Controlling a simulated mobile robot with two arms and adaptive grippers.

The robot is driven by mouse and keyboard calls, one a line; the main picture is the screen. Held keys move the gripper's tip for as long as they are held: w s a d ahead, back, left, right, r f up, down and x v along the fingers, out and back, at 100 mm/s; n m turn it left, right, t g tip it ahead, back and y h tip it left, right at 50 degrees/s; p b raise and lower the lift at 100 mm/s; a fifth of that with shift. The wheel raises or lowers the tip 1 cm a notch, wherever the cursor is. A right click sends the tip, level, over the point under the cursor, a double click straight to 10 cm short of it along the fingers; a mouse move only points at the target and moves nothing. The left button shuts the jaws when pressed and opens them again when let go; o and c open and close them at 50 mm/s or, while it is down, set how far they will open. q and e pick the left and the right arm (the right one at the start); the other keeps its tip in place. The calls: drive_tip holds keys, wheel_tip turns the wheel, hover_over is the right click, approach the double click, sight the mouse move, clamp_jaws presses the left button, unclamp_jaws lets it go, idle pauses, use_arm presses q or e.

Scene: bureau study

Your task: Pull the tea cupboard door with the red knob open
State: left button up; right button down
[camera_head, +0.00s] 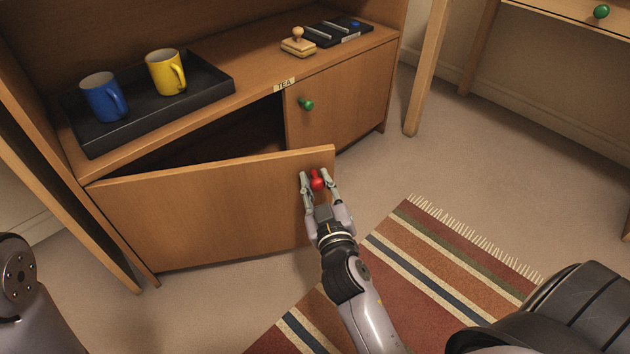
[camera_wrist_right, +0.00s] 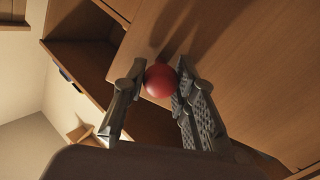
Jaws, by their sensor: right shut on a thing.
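The tea cupboard door (camera_head: 205,215) with the red knob (camera_head: 316,180) stands partly open, swung outward from its left side. A dark gap shows behind its top edge. My right gripper (camera_head: 317,178) is shut on the red knob near the door's right edge. In the right wrist view the red knob (camera_wrist_right: 160,80) sits between the two fingers (camera_wrist_right: 158,88). The door panel (camera_wrist_right: 245,65) fills the right of that view. A "TEA" label (camera_head: 285,84) is on the cupboard's top edge. My left gripper is not in view.
The second door with a green knob (camera_head: 306,104) is closed. A black tray (camera_head: 150,122) holds a blue mug (camera_head: 102,98) and a yellow mug (camera_head: 165,72). A wooden stamp (camera_head: 298,43) stands on the cupboard top. A striped rug (camera_head: 440,255) lies on the floor.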

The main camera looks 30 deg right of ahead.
drive_tip(key=c, duration=1.3)
unclamp_jaws()
drive_tip(key=shift+r, duration=0.1)
wheel_tip(320, 180, up, 10)
drive_tip(key=shift+f, duration=0.1)
